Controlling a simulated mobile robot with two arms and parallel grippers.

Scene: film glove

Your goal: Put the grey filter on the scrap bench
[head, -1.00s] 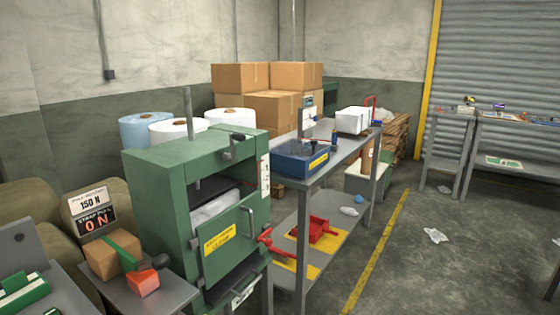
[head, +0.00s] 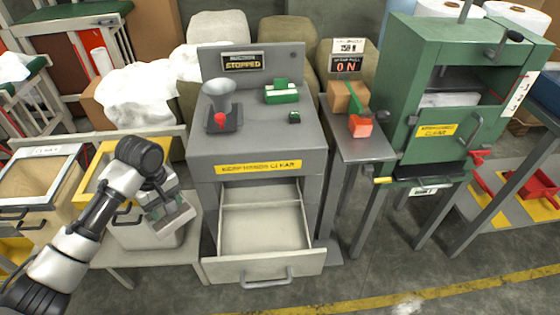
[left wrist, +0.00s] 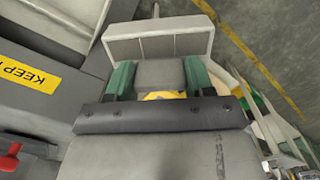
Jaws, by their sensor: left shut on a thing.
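My left gripper (head: 160,203) is shut on a grey, block-shaped thing, seemingly the grey filter (head: 175,219). It is held in the air to the left of the open drawer, in front of a pale bin. In the left wrist view, the green fingers of my left gripper (left wrist: 158,77) stand on both sides of a grey block. A paler sectioned panel, seemingly part of the filter (left wrist: 158,46), extends beyond them. No bench in view can be identified as the scrap bench. My right gripper is out of view.
A grey machine has an open, empty-looking drawer (head: 265,230) jutting forward. A side table (head: 365,149) holds a box and an orange-red block. A green press (head: 450,75) stands right. Trays and a wooden box (head: 35,180) stand left. Floor in front is clear.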

